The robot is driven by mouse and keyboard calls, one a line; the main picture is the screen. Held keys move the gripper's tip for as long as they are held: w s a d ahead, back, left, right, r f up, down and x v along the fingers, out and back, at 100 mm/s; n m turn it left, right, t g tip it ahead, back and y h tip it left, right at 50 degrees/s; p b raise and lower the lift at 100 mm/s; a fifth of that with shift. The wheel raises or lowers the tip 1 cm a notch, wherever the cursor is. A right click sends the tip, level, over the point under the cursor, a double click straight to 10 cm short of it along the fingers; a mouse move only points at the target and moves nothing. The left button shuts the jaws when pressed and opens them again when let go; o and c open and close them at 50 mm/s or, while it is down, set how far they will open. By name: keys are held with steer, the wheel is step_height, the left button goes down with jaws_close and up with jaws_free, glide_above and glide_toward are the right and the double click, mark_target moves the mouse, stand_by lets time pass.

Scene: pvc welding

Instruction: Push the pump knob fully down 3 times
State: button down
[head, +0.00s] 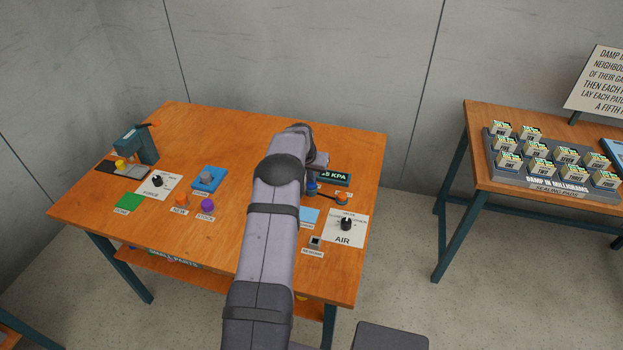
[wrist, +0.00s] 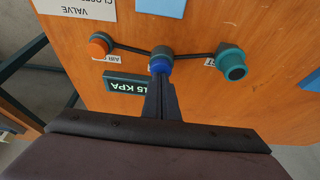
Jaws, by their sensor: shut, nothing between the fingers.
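My gripper (wrist: 160,79) is shut and empty in the wrist view. Its fingertips are at a blue round knob (wrist: 160,66) on a dark teal base; whether they touch it I cannot tell. The blue knob also shows in the head view (head: 311,187), beside my arm. A dark hose links it to an orange-capped fitting (wrist: 98,47) on the left and a teal cylinder (wrist: 232,65) on the right. The label by the cylinder is too small to read, so I cannot tell which part is the pump knob. My arm hides the cylinder in the head view.
A pressure display reading 15 KPA (wrist: 138,84) stands close to the fingers. A valve dial marked AIR (head: 345,224) is at the table's right. A blue base with a grey knob (head: 207,179) and a teal press (head: 140,143) stand left.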

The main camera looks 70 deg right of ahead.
steer(key=shift+r, duration=0.15)
steer(key=shift+r+p, duration=1.15)
steer(key=shift+r, duration=1.05)
